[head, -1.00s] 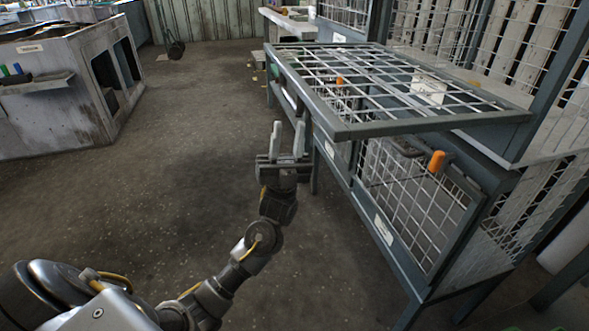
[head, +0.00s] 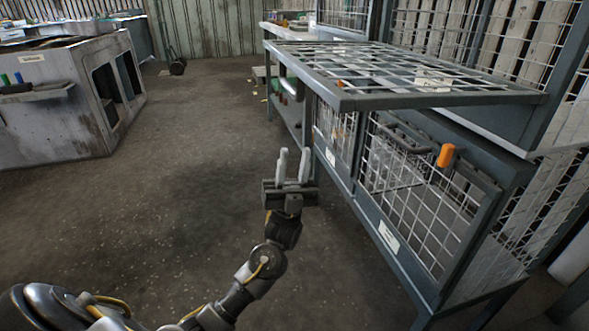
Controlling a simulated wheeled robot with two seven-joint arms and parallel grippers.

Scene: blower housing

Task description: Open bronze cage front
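A row of grey-framed wire-mesh cages stands on the right. I cannot read the labels or tell which front is bronze. My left gripper (head: 293,166) is open and empty, fingers up, left of the cages and apart from them. My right gripper is out of view.
A worn grey cabinet (head: 55,110) with dark openings stands at the left. A workbench (head: 285,33) stands at the back. The concrete floor (head: 190,150) between the cabinet and the cages is clear.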

